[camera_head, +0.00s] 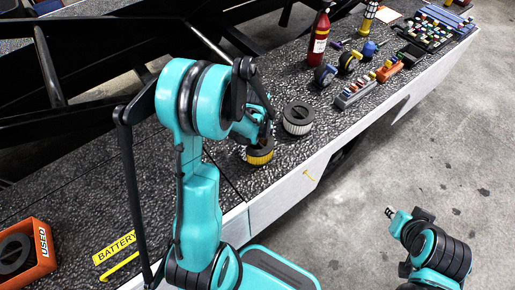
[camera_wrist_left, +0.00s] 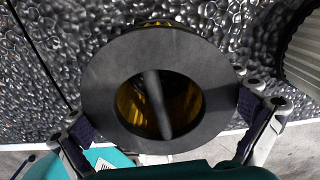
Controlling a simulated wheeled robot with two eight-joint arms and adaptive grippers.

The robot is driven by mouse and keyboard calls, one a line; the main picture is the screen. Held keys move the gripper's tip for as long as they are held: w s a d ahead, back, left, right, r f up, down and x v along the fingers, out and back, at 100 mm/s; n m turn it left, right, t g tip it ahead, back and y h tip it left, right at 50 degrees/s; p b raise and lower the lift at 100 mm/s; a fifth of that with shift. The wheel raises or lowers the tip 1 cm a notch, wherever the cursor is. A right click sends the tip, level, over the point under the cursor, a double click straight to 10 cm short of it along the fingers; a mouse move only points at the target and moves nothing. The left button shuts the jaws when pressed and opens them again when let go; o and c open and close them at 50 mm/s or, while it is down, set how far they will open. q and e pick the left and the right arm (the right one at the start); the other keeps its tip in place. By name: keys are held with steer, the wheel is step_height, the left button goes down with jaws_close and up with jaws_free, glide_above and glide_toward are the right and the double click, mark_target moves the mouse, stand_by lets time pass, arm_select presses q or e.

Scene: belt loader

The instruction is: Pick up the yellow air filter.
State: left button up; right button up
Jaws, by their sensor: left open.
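The yellow air filter (camera_head: 260,156) stands on the dark textured deck, with a black ring-shaped top and yellow pleated side. My left gripper (camera_head: 257,134) is right over it and partly hides it. In the left wrist view the filter's black ring (camera_wrist_left: 105,85) fills the middle, with yellow inside its hole and a dark bar across it. The left gripper's fingers (camera_wrist_left: 170,120) are open, one on each side of the ring; contact cannot be told. My right arm is at the lower right, away from the deck; its gripper (camera_head: 391,213) is too small to read.
A grey-white filter (camera_head: 298,127) stands just right of the yellow one. Beyond are a red extinguisher (camera_head: 320,38), wheeled parts and a tool tray (camera_head: 432,30). Black loader beams rise behind.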

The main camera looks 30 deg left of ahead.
arm_select(q)
steer(key=shift+r, duration=0.1)
steer(key=c, duration=1)
steer(key=shift+c, duration=0.2)
